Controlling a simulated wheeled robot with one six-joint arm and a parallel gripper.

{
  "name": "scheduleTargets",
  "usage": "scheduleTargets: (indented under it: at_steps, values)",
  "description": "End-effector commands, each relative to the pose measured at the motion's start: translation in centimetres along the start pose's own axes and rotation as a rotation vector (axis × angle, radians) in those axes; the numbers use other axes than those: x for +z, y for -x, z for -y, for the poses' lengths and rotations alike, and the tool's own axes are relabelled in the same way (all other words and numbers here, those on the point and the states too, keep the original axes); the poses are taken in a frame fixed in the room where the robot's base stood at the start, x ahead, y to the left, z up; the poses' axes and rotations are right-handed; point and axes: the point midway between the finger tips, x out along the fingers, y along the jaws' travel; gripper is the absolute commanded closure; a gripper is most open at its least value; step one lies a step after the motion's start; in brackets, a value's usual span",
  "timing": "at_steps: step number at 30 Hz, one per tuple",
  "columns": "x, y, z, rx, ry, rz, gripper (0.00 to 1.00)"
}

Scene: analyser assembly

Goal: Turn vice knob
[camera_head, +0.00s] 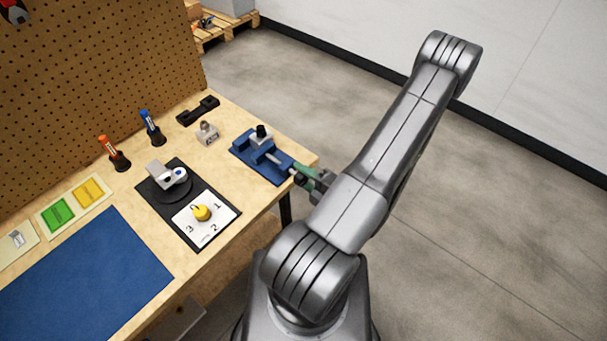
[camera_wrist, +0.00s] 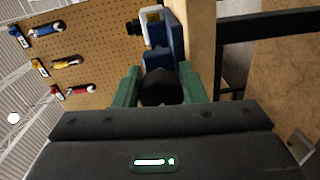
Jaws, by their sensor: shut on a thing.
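My gripper (camera_head: 305,177) has green fingers and reaches the vice from the right. In the wrist view, the black knob (camera_wrist: 161,88) lies between the two green fingers of my gripper (camera_wrist: 159,86), which are shut on it. The blue vice body (camera_wrist: 160,57) shows behind the knob. The knob's turn angle cannot be told.
A dial panel (camera_head: 204,219) with a yellow knob lies left of the vice. A small metal block (camera_head: 207,133), a black bracket (camera_head: 198,110) and two screwdriver-like tools (camera_head: 152,127) stand further back. A blue mat (camera_head: 85,275) covers the left front. A pegboard (camera_head: 90,85) rises behind.

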Motion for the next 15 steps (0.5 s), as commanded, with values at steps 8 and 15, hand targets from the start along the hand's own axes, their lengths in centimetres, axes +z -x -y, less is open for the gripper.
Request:
scheduleTargets:
  at_steps: [8, 15]
  values:
    - [-0.91, 0.01, 0.31, -0.014, -0.029, -0.02, 0.85]
    - [-0.92, 0.01, 0.32, -0.014, -0.03, -0.02, 0.54]
